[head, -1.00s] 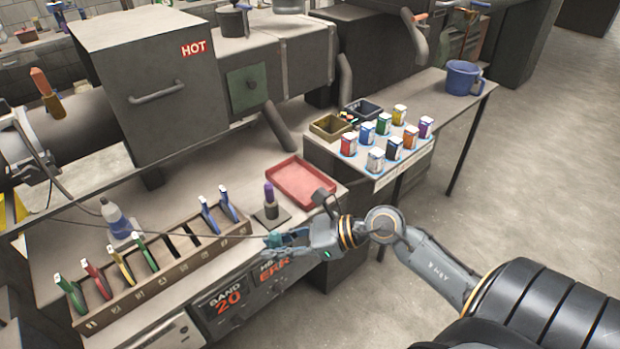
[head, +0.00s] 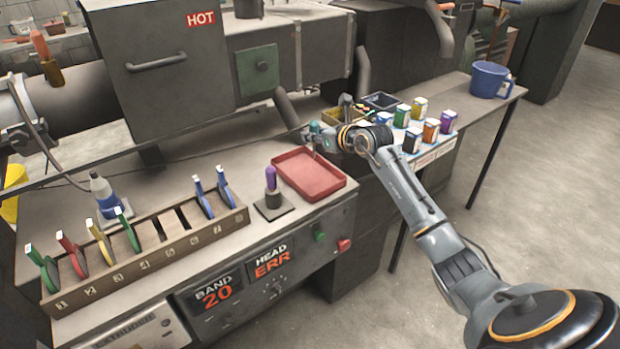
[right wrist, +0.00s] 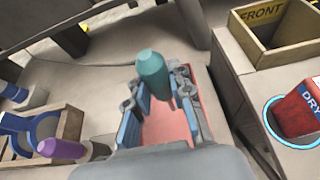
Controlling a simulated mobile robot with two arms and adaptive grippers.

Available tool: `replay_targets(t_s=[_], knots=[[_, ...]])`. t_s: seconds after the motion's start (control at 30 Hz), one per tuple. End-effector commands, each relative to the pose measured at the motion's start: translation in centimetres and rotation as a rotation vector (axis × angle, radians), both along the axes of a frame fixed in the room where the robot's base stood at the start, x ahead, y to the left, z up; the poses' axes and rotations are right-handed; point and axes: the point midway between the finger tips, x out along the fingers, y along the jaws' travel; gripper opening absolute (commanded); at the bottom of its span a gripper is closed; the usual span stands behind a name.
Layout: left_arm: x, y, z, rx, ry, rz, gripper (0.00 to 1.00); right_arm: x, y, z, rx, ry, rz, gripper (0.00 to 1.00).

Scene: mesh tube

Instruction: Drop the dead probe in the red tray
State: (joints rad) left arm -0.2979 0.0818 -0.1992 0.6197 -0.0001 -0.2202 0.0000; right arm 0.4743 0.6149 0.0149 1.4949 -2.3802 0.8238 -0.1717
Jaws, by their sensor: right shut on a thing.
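My right gripper (head: 320,140) is shut on a teal-handled probe (head: 314,127). It holds the probe above the back right part of the red tray (head: 300,188). In the right wrist view the teal handle (right wrist: 152,72) stands between the fingers, and the tray floor (right wrist: 168,122) shows below it. The probe's lower end is hidden. The tray looks empty where it shows. A purple-handled probe (head: 271,179) stands upright in a small dark base left of the tray. My left gripper is not in view.
A numbered rack (head: 150,262) with several coloured tools lies at front left. A side table right of the tray carries several coloured boxes (head: 431,131), small bins (right wrist: 270,42) and a blue mug (head: 489,80). The HOT machine (head: 165,75) stands behind.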

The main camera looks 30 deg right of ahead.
Motion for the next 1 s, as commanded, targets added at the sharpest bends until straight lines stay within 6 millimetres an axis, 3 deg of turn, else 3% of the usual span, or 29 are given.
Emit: replay_targets(t_s=[0.4, 0.73, 0.77, 0.87, 0.9, 1.0], knots=[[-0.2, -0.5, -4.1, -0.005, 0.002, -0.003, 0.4, 0.0, 0.0, -5.0, 0.002, 0.0, 0.001, 0.0], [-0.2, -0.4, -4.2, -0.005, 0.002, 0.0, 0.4, 0.0, 0.0, -5.2, 0.001, 0.0, 0.002, 0.0], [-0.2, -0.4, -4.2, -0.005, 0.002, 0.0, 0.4, 0.0, 0.0, -5.2, 0.001, 0.0, 0.002, 0.23], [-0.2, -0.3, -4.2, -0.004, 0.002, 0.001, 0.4, 0.0, 0.0, -5.2, 0.001, 0.0, 0.002, 0.44], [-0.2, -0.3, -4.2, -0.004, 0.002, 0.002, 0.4, 0.0, 0.0, -5.2, 0.001, 0.0, 0.002, 0.48], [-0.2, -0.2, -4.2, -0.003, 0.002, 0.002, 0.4, 0.0, 0.0, -5.2, 0.001, 0.0, 0.002, 0.48]])
